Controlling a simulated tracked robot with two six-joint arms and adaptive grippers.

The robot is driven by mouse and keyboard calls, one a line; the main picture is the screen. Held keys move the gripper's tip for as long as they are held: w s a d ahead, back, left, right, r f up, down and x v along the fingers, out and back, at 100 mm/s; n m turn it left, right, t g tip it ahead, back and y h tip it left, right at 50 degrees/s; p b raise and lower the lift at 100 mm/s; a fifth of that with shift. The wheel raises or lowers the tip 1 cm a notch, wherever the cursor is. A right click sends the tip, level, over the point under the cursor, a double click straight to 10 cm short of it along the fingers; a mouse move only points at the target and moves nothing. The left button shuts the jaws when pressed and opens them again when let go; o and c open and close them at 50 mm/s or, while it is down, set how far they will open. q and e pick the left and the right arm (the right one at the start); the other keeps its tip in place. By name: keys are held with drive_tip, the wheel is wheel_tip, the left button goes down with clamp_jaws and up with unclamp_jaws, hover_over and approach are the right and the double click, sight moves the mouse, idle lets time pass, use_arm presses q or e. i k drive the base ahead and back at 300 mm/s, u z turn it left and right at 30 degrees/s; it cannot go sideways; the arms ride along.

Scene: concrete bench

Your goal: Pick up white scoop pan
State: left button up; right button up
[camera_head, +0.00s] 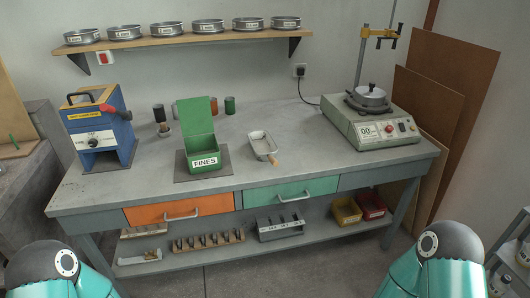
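The white scoop pan (262,142) lies on the grey bench top, right of the green box marked FINES. It is a shallow pale pan whose short wooden handle (273,159) points toward the bench's front edge. Nothing is touching the pan. Only teal and dark links of my two arms show, at the bottom left and bottom right corners. Neither gripper is in view.
The open green FINES box (201,152) stands on a dark mat left of the pan. A blue machine (98,134) is at the far left, and a sieve shaker (371,128) at the right. The bench (300,158) is clear between pan and shaker.

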sight(263, 147)
drive_tip(key=z, duration=0.05)
drive_tip(key=i, duration=1.2)
drive_tip(key=u, duration=0.3)
